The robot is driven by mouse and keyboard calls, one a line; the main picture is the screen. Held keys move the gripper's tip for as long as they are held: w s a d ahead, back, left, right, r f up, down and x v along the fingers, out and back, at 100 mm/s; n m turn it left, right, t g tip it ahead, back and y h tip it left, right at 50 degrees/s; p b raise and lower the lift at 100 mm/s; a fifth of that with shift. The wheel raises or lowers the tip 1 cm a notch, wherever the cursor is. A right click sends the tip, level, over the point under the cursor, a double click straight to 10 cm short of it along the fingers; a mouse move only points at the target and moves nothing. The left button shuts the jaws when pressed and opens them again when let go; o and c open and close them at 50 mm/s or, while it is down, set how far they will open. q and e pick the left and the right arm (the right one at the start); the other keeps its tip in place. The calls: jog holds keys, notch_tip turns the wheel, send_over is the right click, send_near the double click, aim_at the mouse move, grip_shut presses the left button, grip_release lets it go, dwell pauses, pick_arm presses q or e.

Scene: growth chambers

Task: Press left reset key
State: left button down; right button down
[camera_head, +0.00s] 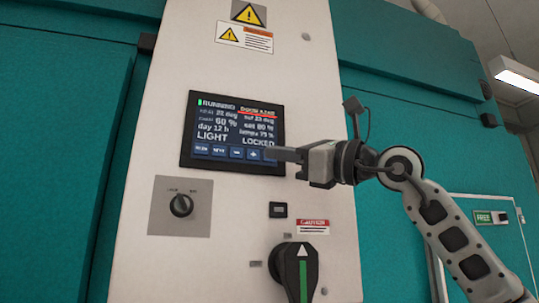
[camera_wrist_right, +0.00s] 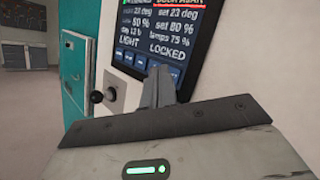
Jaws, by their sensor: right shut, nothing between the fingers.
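The control screen (camera_head: 236,130) on the white panel reads RUNNING, LIGHT and LOCKED, with a red-underlined line at top right, apparently DOOR AJAR. A row of small blue keys (camera_head: 227,153) runs along its lower edge; two show minus and plus, and the labels of the left two are too small to read surely. My right gripper (camera_head: 272,154) is shut and empty, its tips at the lower right of the screen, beside the plus key. I cannot tell whether they touch. The wrist view shows the shut fingers (camera_wrist_right: 160,87) in front of the screen's lower edge (camera_wrist_right: 140,70). My left gripper is not in view.
Warning labels (camera_head: 244,37) are above. Teal walls (camera_head: 60,130) flank the panel.

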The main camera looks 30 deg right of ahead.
jog(key=shift+w+d, duration=0.1)
jog(key=shift+w, duration=0.25)
dwell(0.7)
jog(key=shift+s, duration=0.1)
jog(key=shift+s+a, duration=0.2)
jog(key=shift+s, duration=0.4)
jog(key=s+b, duration=0.1)
jog(key=s, duration=0.1)
jog(key=s+a+b, duration=0.1)
jog(key=s, duration=0.2)
dwell(0.5)
jog(key=shift+w, duration=0.1)
dwell(0.5)
